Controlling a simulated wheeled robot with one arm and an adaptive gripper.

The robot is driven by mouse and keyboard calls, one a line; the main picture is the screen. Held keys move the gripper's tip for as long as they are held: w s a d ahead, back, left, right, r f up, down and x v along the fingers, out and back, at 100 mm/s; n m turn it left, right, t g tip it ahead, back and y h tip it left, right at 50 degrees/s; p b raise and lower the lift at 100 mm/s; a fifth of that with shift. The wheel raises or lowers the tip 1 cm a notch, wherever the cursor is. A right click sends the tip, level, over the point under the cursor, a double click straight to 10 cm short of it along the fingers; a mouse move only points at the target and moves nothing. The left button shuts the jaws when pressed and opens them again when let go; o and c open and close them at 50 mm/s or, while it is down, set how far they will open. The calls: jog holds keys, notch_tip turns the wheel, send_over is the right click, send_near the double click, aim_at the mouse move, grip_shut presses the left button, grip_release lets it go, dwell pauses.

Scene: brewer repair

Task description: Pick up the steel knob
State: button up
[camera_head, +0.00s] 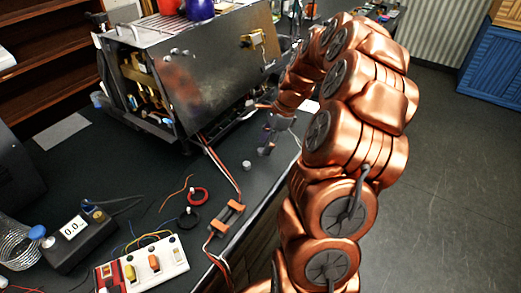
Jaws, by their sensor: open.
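A small steel-grey knob (246,165), which looks like a short cylinder, stands on the dark workbench (140,165) in front of the brewer. My gripper (264,152) is just right of the knob and a little farther back, low over the bench near its right edge. It is small and dark here, and its jaws are open with nothing seen between them. A narrow gap shows between gripper and knob. I cannot tell the gripper's exact height above the bench.
The open brewer (215,80) with exposed wiring stands behind. Cables and an orange-ended part (229,217) lie in front, beside red (198,196) and black rings. Open floor lies right.

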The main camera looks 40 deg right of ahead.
jog(key=shift+x, duration=1.3)
jog(key=shift+w, duration=0.1)
grip_shut()
